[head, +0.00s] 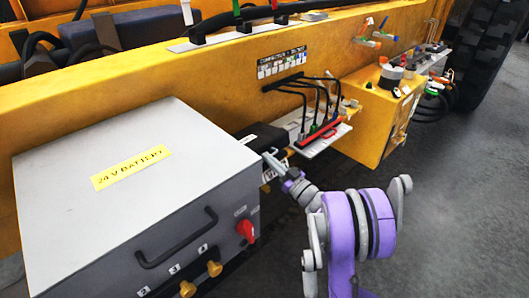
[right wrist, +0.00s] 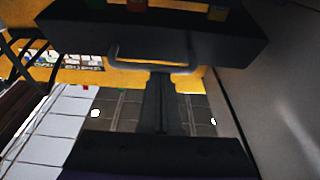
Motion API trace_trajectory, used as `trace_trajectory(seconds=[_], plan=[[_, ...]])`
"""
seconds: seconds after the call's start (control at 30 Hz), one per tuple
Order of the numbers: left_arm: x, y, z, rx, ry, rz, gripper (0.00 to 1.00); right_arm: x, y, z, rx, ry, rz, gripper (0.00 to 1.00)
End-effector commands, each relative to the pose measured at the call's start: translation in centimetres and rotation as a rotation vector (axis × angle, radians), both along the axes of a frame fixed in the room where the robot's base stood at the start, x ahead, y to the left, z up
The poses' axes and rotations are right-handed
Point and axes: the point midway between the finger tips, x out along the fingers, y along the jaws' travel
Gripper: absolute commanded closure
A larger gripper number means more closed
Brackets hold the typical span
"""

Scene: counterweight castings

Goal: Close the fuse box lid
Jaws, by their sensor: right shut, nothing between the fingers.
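The dark fuse box lid (head: 265,137) sits between the grey battery box and the yellow beam in the head view. In the right wrist view the dark slab (right wrist: 150,32) that I take for this lid spans the top, with a U-shaped handle (right wrist: 150,66) on its near edge. My right gripper (head: 270,156) is shut and empty at the lid's near edge. In the wrist view its fingertips (right wrist: 160,78) overlap the handle; I cannot tell whether they touch it. How far the lid stands open is unclear. My left gripper is not in view.
The large grey battery box (head: 140,190), with a black handle and red knob (head: 246,230), stands close on the left. A connector tray (head: 322,138) with black cables lies to the right. A yellow box (head: 385,105) stands beyond. The floor at right is clear.

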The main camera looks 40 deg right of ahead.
Motion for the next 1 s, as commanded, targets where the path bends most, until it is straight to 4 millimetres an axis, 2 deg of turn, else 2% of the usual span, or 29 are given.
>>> trace_trajectory(seconds=[0.03, 0.1, 0.4, 0.6, 1.0], plan=[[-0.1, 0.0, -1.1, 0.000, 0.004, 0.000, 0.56, -0.2, 0.0, -1.4, 0.000, 0.002, 0.000, 1.00], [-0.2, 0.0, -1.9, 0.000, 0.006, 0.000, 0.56, -0.5, 0.0, -2.3, 0.000, 0.002, 0.000, 1.00], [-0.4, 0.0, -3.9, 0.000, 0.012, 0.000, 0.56, -0.8, -0.1, -4.8, 0.000, 0.003, -0.001, 1.00], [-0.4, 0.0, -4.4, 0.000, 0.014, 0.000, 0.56, -0.9, 0.0, -5.6, -0.003, 0.007, -0.003, 1.00], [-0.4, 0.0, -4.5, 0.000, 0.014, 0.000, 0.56, -0.8, -0.1, -5.9, -0.002, 0.008, -0.002, 1.00]])
